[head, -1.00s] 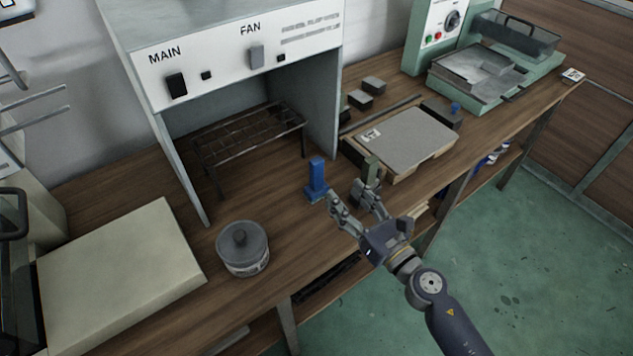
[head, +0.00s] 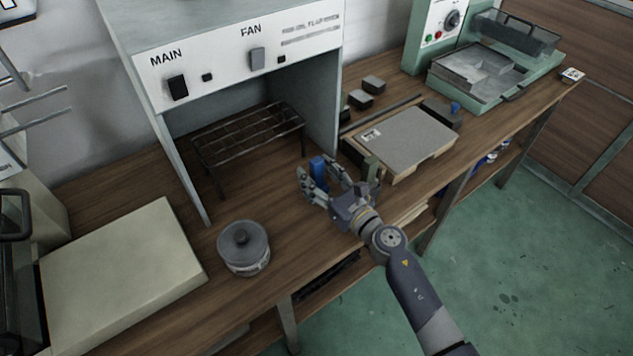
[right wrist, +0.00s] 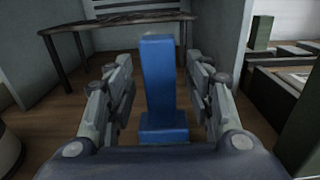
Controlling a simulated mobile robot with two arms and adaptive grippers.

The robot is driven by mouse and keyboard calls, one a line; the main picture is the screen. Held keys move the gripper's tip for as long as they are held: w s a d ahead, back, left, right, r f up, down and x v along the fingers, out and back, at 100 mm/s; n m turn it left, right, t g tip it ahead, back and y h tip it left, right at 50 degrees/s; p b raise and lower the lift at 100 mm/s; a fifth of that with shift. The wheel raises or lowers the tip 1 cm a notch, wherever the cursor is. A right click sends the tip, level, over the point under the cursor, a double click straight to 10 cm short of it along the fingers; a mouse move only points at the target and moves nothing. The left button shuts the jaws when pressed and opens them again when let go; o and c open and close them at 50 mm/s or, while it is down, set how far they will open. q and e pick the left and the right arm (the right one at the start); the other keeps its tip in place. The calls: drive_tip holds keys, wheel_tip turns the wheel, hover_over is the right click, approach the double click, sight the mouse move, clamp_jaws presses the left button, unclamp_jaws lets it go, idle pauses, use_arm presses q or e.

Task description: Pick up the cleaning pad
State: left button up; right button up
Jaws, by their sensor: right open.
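A blue upright block with a wider foot (head: 318,173), which I take to be the cleaning pad, stands on the wooden bench in front of the hood. It also shows in the right wrist view (right wrist: 163,85), upright between the fingers. My right gripper (head: 316,178) is open, with one finger on either side of the blue block. In the right wrist view gaps show between the block and both fingers. The fingers partly hide its lower part in the head view. My left gripper is not in view.
A green upright block (head: 371,166) stands close to the right of the gripper. A dark wire rack (head: 250,135) stands behind, under the hood (head: 322,110). A lidded grey pot (head: 243,248) is front left. A grey-topped board (head: 412,140) lies to the right.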

drive_tip(key=shift+w+a, duration=0.2)
drive_tip(key=shift+w, duration=0.05)
drive_tip(key=shift+c, duration=0.3)
clamp_jaws()
drive_tip(key=shift+r, duration=0.1)
